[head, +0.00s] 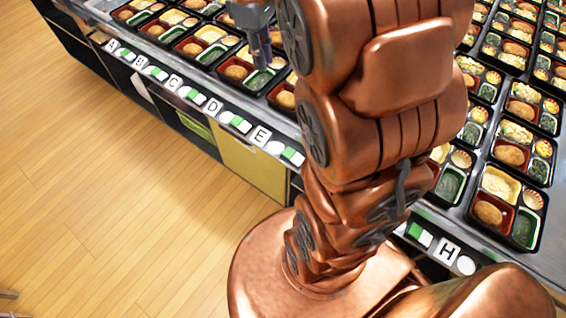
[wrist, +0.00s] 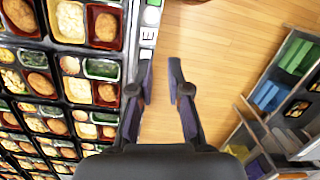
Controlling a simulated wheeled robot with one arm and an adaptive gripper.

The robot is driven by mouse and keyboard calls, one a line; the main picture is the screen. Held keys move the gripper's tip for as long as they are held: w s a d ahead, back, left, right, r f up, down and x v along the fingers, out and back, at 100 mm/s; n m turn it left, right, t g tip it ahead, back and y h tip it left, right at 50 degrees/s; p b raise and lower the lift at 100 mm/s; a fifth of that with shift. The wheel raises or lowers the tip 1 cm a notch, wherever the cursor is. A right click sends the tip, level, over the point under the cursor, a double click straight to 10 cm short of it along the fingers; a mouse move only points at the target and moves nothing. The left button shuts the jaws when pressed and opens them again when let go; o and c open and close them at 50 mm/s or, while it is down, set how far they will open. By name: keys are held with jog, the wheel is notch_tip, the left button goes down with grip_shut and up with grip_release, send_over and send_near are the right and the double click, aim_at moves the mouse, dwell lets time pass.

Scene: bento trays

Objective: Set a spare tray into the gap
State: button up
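Black bento trays (head: 210,50) stand in rows on the metal counter, each with compartments of food such as a brown patty and greens. I cannot tell which one is the spare tray, and I see no clear gap; my arm hides part of the counter. My gripper (head: 262,60) hangs over the rows near the front edge, left of my arm's copper links. In the wrist view my gripper (wrist: 161,82) is open, with bare floor showing between its fingers and nothing held. Trays (wrist: 88,80) fill the left side there, beside the left finger.
Letter labels (head: 260,136) with green and white marks run along the counter's front edge. A yellow panel (head: 250,163) sits below. A shelf unit (wrist: 262,130) with green and blue items stands at the right in the wrist view. The wooden floor (head: 110,210) is clear.

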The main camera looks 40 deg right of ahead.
jog(key=s+a+f+m, duration=0.3)
jog(key=s+a, duration=0.2)
jog(key=s, duration=0.5)
jog(key=s+a+f+m, duration=0.3)
jog(key=s+a+f, duration=0.1)
jog(key=s, duration=0.6)
jog(key=shift+s+a, duration=0.4)
jog(key=shift+a, duration=0.3)
